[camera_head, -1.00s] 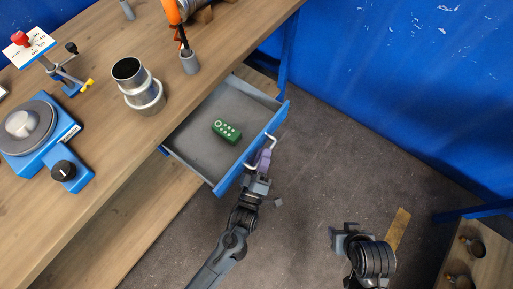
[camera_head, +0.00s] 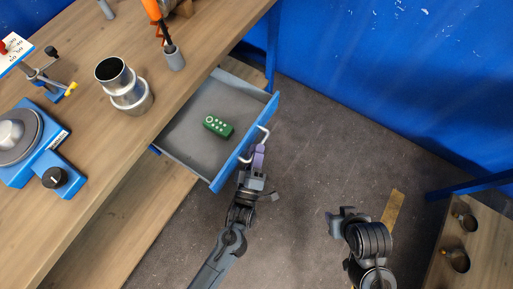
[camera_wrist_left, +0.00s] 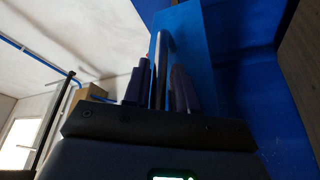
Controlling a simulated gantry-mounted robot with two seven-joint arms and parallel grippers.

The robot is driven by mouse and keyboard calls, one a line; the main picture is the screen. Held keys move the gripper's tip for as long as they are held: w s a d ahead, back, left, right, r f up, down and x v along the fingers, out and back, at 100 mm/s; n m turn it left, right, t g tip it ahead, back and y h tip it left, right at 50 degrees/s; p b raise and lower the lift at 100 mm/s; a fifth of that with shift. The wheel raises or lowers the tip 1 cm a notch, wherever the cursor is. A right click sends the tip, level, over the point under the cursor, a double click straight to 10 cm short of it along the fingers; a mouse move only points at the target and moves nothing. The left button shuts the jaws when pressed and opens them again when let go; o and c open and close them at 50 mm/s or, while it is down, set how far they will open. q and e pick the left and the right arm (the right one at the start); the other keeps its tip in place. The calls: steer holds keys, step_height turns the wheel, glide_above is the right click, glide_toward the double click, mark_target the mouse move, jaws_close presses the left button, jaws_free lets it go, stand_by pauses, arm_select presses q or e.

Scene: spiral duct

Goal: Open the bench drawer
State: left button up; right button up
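The bench drawer (camera_head: 190,158) is pulled well out from under the bench top, with its grey inside showing. Its blue front (camera_head: 232,163) carries a pale bar handle (camera_head: 266,134). My left gripper (camera_head: 258,155) is at this handle, its purple fingers on either side of the bar. In the left wrist view the bar (camera_wrist_left: 162,60) runs between the two fingers (camera_wrist_left: 160,90), close to both; the exact contact is hard to see. My right gripper (camera_head: 345,218) hangs over the floor at the lower right, away from the drawer; its fingers are not clear.
A green block with pale dots (camera_head: 217,126) lies in the drawer. On the bench top (camera_head: 105,150) stand a metal duct piece (camera_head: 128,92), a blue device with a knob (camera_head: 45,160) and a grey holder (camera_head: 173,58). Floor right of the drawer is clear. A wooden surface (camera_head: 485,255) is at right.

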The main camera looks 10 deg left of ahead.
arm_select(q)
steer(key=v, duration=0.9)
steer(key=shift+s+p, duration=0.4)
steer(key=shift+p, duration=0.05)
